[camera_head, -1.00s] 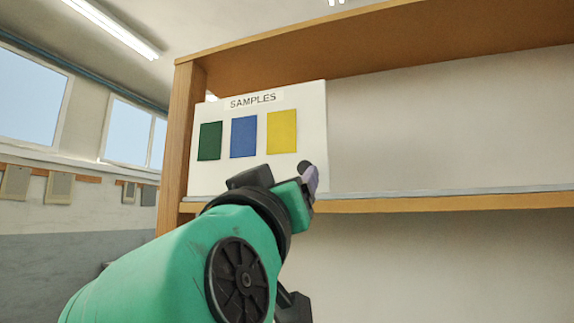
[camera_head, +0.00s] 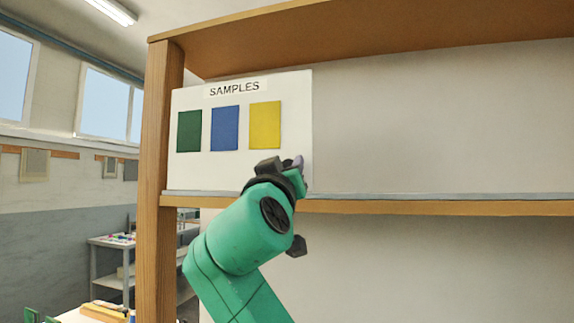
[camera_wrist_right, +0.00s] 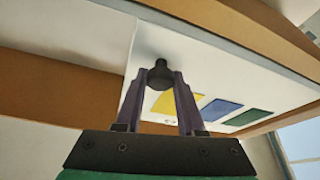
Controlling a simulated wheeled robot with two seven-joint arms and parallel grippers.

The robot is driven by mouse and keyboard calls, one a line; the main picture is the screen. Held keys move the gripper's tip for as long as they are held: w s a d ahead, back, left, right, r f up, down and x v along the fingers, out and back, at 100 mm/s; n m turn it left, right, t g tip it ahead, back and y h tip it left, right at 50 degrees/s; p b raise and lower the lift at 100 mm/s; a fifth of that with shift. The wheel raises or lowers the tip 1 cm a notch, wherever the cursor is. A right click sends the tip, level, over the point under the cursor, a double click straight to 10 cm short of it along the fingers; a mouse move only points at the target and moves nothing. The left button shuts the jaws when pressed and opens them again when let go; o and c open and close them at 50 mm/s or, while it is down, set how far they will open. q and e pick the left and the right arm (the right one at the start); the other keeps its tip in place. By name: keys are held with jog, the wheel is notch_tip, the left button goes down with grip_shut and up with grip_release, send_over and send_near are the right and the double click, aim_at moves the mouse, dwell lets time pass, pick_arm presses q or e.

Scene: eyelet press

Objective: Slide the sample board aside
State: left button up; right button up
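The sample board (camera_head: 240,170) is a white panel titled SAMPLES with green, blue and yellow swatches. It stands upright at the left end of the shelf, against the wooden post, and also shows in the right wrist view (camera_wrist_right: 215,80). A dark round knob (camera_wrist_right: 160,74) sticks out of the board near its edge. My right gripper (camera_head: 297,164) is at the board's lower right corner. In the right wrist view its two purple fingers (camera_wrist_right: 160,80) close in on both sides of the knob and appear to grip it. My left gripper is out of view.
The wooden shelf (camera_head: 440,208) has a grey strip (camera_head: 440,195) along its front edge. The opening right of the board is empty, with a pale back (camera_head: 440,130). A post (camera_head: 158,150) bounds it on the left. A side table (camera_head: 110,242) stands behind.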

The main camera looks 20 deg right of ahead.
grip_shut()
dwell(1.1)
